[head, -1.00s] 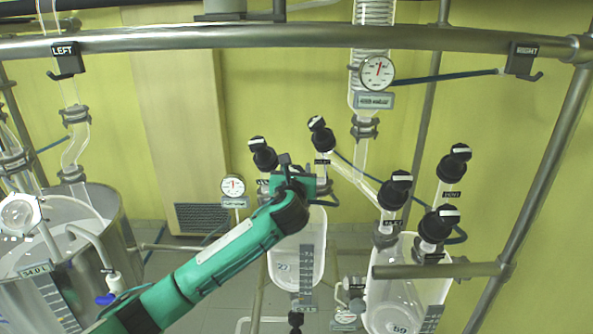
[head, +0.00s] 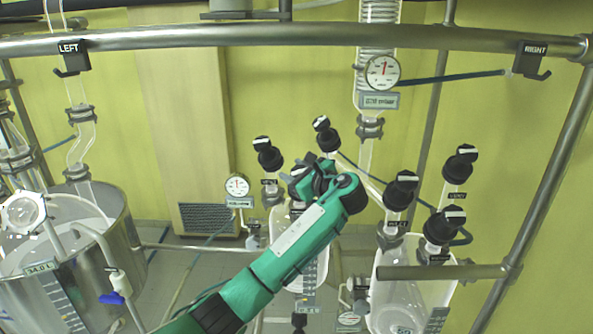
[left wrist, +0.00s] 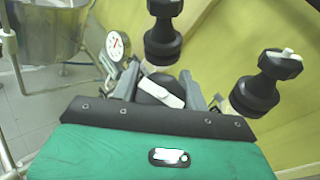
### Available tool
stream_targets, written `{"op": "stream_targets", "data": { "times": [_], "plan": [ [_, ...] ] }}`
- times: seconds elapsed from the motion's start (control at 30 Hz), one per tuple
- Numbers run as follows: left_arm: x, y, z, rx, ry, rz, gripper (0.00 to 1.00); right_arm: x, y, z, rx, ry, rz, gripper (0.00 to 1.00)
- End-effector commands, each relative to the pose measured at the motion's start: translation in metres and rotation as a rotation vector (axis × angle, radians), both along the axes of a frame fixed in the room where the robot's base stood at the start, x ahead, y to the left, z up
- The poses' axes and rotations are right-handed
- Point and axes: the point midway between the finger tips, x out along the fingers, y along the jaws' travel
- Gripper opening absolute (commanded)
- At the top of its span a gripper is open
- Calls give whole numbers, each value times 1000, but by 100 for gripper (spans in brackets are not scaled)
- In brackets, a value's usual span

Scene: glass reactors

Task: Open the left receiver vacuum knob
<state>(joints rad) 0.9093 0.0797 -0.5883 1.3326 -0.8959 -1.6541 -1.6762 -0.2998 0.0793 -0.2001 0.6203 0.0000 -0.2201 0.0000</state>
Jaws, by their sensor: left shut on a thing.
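My left gripper (head: 312,180) is at the top of the left receiver (head: 279,222), a clear glass vessel in the middle of the head view. In the left wrist view, the gripper (left wrist: 161,92) is shut on a black knob with a white handle bar (left wrist: 162,90), one finger on each side. The knob's label is hidden, and in the head view the arm covers much of it. Two other black knobs stand behind it, a left one (head: 268,153) and a right one (head: 326,134). My right gripper is not in view.
A round gauge (head: 237,186) stands left of the receiver. The right receiver (head: 400,282) has several black knobs close to my arm's right. A metal rail (head: 440,271) crosses in front of it. A steel vessel (head: 110,235) is at the left.

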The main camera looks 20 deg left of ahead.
Motion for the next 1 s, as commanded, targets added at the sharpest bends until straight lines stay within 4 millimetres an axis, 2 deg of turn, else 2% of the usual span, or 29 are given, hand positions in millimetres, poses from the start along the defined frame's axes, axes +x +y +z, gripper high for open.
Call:
{"op": "stream_targets", "data": {
  "times": [0.6,1.0],
  "plan": [
    [-9,1,-3,-282,-78,504,22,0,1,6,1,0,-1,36],
    [-12,1,-6,-396,-111,706,22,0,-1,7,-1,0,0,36]
  ]
}}
